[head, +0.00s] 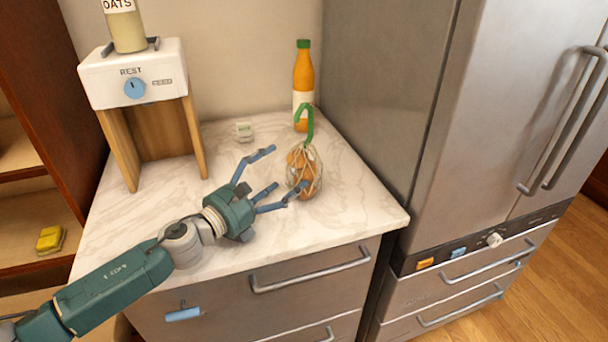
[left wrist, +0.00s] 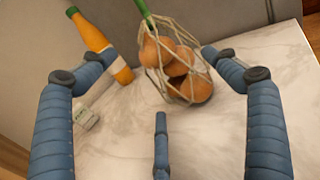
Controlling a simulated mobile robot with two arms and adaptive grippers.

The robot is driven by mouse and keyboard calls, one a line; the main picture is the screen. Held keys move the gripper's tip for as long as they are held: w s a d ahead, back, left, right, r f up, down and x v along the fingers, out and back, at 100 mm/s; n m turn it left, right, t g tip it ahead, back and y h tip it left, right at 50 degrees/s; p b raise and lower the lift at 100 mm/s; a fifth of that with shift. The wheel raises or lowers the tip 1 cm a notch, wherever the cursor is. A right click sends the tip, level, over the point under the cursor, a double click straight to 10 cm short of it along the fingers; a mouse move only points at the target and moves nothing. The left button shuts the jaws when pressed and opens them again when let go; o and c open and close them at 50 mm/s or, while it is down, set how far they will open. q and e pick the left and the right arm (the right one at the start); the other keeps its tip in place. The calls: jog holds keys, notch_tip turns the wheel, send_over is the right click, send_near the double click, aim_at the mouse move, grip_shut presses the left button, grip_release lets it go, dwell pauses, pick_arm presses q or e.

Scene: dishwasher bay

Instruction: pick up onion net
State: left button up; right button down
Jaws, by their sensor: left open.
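The onion net (head: 304,172) stands on the marble counter, a pale mesh bag of brown onions with a green handle loop on top. In the left wrist view the onion net (left wrist: 178,68) is beyond the fingertips, upper middle. My left gripper (head: 272,180) is open and empty, its blue fingers spread just left of the net. One lower finger overlaps the net's lower left edge in the head view; I cannot tell if it touches. In the left wrist view the fingers (left wrist: 158,85) spread around a clear gap. My right gripper is not in view.
An orange bottle (head: 302,80) with a green cap stands behind the net. A small white box (head: 243,131) sits on the counter (head: 350,215). A white appliance (head: 135,75) on a wooden stand is at left. A steel fridge (head: 390,90) borders the counter's right side.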

aim_at(293, 168)
pick_arm(q)
jog(key=shift+w+d, duration=0.4)
jog(key=shift+w, duration=0.05)
jog(key=shift+w+d, duration=0.1)
jog(key=shift+w, duration=0.15)
jog(key=x, duration=0.1)
jog(key=p+x, duration=0.1)
jog(key=x, duration=0.2)
jog(key=shift+s+d+r, duration=0.15)
jog(key=shift+d+r, duration=0.1)
jog(key=shift+d, duration=0.15)
jog(key=shift+w+d, duration=0.2)
jog(key=shift+w, duration=0.05)
jog(key=shift+w+f, duration=0.1)
jog(key=c, duration=1.7)
jog(key=shift+c, duration=1.3)
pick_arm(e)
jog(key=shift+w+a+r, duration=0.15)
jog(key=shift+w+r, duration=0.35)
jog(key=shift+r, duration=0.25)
